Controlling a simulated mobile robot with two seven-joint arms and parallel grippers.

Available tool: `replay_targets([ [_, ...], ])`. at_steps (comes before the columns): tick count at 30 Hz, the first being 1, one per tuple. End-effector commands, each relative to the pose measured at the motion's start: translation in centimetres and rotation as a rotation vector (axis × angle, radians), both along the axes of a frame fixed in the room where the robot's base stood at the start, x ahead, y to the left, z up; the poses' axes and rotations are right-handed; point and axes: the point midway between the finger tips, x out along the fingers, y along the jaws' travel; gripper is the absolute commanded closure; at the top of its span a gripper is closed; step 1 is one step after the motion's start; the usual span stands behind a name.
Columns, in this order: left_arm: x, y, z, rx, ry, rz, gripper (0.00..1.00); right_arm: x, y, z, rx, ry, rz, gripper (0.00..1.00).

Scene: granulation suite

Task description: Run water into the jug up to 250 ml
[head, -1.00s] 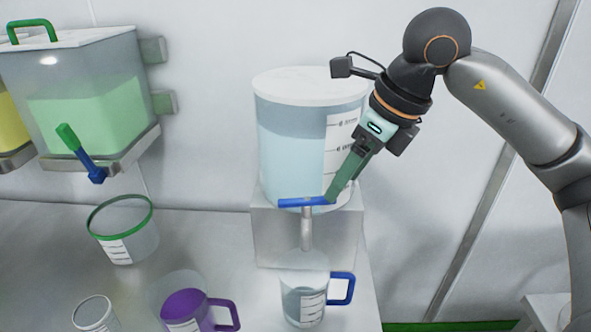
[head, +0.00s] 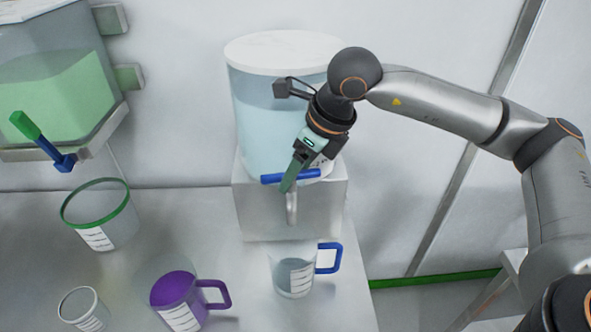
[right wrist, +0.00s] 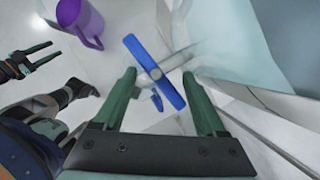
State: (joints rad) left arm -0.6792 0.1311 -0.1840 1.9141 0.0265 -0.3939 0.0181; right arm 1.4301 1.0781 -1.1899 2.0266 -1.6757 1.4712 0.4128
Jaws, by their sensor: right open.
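The water tank (head: 255,120) has a white lid and a blue bar-shaped tap handle (head: 272,179) lying crosswise above its spout (head: 292,209). The clear jug (head: 283,276) with a blue handle stands upright under the spout. It holds some water; its scale is too small to read. My right gripper (head: 287,188) is at the tap handle. In the right wrist view its green fingers are apart, and the tap handle (right wrist: 153,73) shows diagonally between and beyond them. I cannot tell whether they touch it. My left gripper (right wrist: 45,56) appears open, away from the tap.
A purple jug (head: 180,297), a small clear cup (head: 83,309) and a green-rimmed vessel (head: 103,228) stand left on the bench (head: 235,300). A tank of green liquid (head: 55,95) with a green-and-blue tap lever hangs upper left. The bench edge is right of the clear jug.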

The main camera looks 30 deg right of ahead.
Motion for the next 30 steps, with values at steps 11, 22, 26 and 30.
replay_targets([
  [11,0.04,0.01,0.19,0.000,-0.001,0.000,0.46,0.42,0.23,-1.16,0.000,-0.001,0.000,0.27],
  [22,0.04,0.01,0.19,0.001,-0.001,-0.001,0.46,0.42,0.21,-1.11,0.000,-0.001,0.000,0.60],
  [26,0.04,0.01,0.19,0.001,-0.001,-0.001,0.46,0.45,0.16,-1.08,-0.001,-0.002,-0.002,0.75],
  [30,0.04,0.01,0.19,0.001,-0.001,-0.001,0.46,0.49,0.11,-1.05,-0.001,-0.003,-0.004,0.91],
])
